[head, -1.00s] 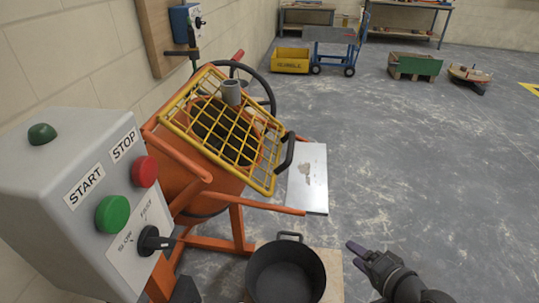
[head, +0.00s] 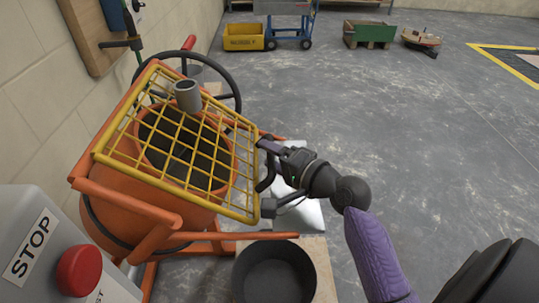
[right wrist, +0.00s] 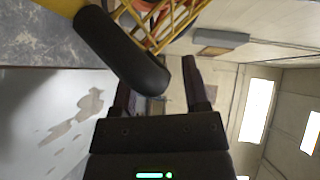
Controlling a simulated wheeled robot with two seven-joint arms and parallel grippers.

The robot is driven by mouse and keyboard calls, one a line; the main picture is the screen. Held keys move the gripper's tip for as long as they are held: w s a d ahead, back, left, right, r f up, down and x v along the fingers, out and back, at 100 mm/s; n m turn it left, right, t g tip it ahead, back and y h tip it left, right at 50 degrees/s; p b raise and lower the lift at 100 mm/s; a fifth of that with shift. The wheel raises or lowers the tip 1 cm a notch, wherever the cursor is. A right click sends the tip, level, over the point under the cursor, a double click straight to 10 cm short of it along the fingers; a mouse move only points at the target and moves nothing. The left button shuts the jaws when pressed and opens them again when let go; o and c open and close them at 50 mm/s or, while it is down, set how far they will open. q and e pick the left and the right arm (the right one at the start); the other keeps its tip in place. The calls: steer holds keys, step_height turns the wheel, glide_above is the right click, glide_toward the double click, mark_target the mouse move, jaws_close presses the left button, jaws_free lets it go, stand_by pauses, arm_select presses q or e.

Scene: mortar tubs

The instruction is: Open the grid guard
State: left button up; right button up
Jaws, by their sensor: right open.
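The grid guard (head: 175,189), a yellow wire grid in a yellow frame, lies tilted over the mouth of the orange mixer drum (head: 140,205). Its black handle (head: 266,180) is on the frame's right side. My right gripper (head: 268,162) is open at the handle and partly hides it. In the right wrist view, the handle (right wrist: 120,50) crosses in front of one finger, and its rounded end shows between the open fingers (right wrist: 160,85). I cannot tell whether they touch. My left gripper is out of view.
A grey tube (head: 188,97) stands on the grid. A grey control box (head: 30,250) with a red STOP button (head: 78,270) is at lower left. Open floor lies to the right.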

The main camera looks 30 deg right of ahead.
steer(key=shift+w, duration=0.2)
jaws_close()
steer(key=shift+f, duration=0.1)
stand_by(0.5)
stand_by(0.7)
